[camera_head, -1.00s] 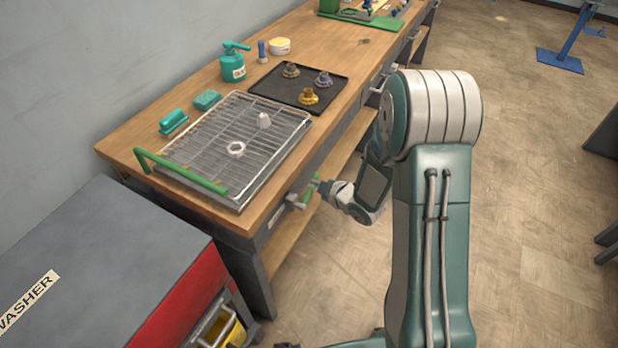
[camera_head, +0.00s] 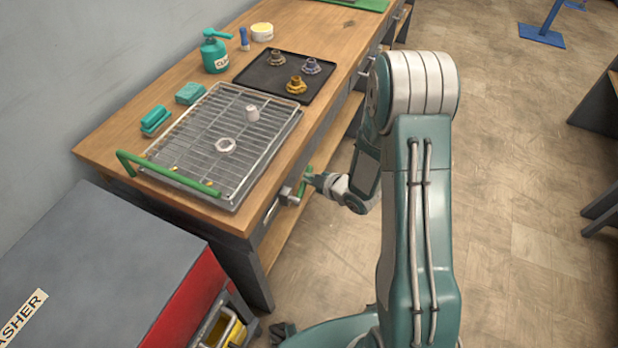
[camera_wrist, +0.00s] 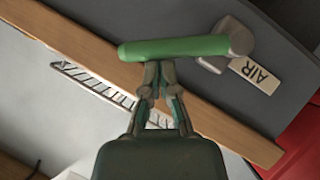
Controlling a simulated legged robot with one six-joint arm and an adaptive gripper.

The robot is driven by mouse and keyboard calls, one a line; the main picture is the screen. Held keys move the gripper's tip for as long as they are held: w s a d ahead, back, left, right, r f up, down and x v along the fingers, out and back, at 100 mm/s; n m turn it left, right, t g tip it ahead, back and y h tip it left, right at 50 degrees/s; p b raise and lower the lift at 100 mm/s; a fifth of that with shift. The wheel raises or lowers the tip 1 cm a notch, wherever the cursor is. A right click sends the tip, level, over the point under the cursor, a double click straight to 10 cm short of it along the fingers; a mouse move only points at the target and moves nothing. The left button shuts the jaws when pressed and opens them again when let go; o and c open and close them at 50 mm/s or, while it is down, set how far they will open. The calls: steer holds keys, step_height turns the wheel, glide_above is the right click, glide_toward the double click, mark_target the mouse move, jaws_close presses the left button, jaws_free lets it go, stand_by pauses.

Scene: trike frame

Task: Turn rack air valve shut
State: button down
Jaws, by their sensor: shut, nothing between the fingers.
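The rack air valve (camera_head: 288,196) sits on the bench's front edge below the wire rack, with a grey body and a green lever (camera_head: 304,184). In the wrist view the green lever (camera_wrist: 175,47) lies almost level across the picture, its grey hub (camera_wrist: 238,40) at the right end beside a label reading AIR (camera_wrist: 262,75). My gripper (camera_wrist: 158,68) is shut and empty. Its fingertips are at the lever's near side, left of its middle; I cannot tell whether they touch it. In the head view my gripper (camera_head: 312,181) is just right of the lever, which partly hides behind it.
The grey and red washer (camera_head: 110,270) stands at front left.

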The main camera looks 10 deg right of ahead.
steer(key=shift+w+d+f, duration=0.1)
steer(key=shift+m+g+y, duration=0.4)
steer(key=shift+m+g, duration=0.2)
steer(key=shift+m, duration=0.1)
steer(key=shift+w+d+f, duration=0.25)
steer(key=shift+w+f, duration=0.1)
steer(key=shift+f, duration=0.2)
steer(key=shift+w+d+f, duration=0.3)
steer(key=shift+w+f, duration=0.05)
steer(key=shift+f, duration=0.2)
steer(key=shift+w+d+f, duration=0.25)
steer(key=shift+w+f, duration=0.1)
steer(key=shift+f, duration=0.3)
